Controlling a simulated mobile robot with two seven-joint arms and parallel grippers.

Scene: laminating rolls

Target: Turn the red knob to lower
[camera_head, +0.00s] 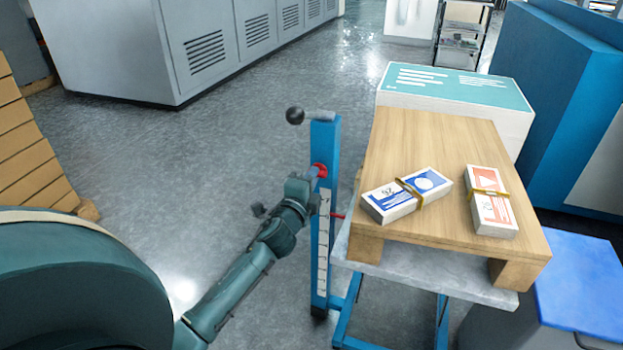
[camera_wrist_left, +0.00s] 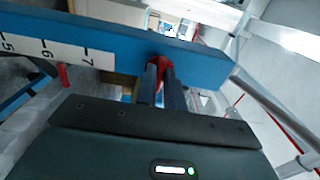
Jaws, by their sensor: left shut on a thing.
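The red knob (camera_head: 320,170) sits on the upper part of a blue upright post (camera_head: 325,145) with a white scale strip (camera_head: 323,240). My left gripper (camera_head: 309,178) reaches it from the left and is shut on the knob. In the left wrist view the red knob (camera_wrist_left: 157,62) shows between the two dark fingers of my left gripper (camera_wrist_left: 158,82), against the blue post (camera_wrist_left: 130,45). A red pointer (camera_head: 338,216) sticks out beside the scale; the wrist view shows the numbers 5, 6 and 7 on the scale. My right gripper is not in view.
A wooden platform (camera_head: 425,140) on a grey lift table (camera_head: 420,268) carries two banded card stacks (camera_head: 408,194) (camera_head: 490,201). A black-ball crank handle (camera_head: 296,115) tops the post. A blue-lidded bin (camera_head: 582,285) stands at right. Open floor lies left of the post.

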